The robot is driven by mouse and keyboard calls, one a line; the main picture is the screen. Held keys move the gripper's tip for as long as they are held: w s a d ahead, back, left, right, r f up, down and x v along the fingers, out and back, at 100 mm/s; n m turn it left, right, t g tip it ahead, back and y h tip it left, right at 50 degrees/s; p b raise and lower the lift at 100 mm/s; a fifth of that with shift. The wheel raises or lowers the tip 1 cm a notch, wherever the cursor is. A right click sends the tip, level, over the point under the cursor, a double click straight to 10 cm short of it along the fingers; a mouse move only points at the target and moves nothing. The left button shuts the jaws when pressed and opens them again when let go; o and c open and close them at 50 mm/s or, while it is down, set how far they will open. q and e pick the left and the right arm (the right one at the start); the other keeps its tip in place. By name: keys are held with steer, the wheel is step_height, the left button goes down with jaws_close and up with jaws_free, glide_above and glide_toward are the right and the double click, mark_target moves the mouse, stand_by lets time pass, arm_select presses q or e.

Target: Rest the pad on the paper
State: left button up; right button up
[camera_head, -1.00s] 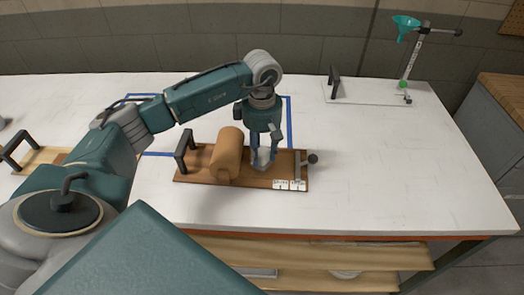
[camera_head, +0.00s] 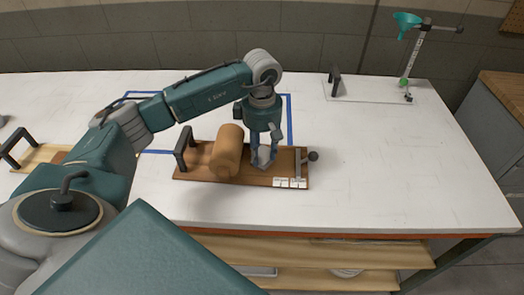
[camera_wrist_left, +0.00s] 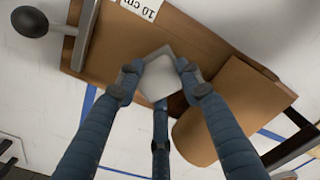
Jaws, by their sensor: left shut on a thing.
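The pad (camera_wrist_left: 158,72) is a small light grey square block. My left gripper (camera_head: 263,160) is shut on it, low over the right part of the wooden board (camera_head: 199,178). The left wrist view shows the pad between the fingertips of my left gripper (camera_wrist_left: 157,79). The brown paper roll (camera_head: 228,153) lies on the board just left of the gripper, and it also shows in the left wrist view (camera_wrist_left: 235,105). Brown surface shows under the pad; I cannot tell whether the pad touches it. My right gripper is not in view.
A metal bar with a dark knob (camera_head: 313,156) stands at the board's right end, near white labels (camera_head: 290,183). A black handle (camera_head: 184,148) stands at its left. A stand with a green funnel (camera_head: 407,22) is at the back right. The table's right side is clear.

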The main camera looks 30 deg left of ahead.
arm_select(q)
steer(key=shift+f, duration=0.1)
steer(key=o, duration=1.1)
step_height(320, 180, up, 12)
steer(key=shift+r, duration=0.1)
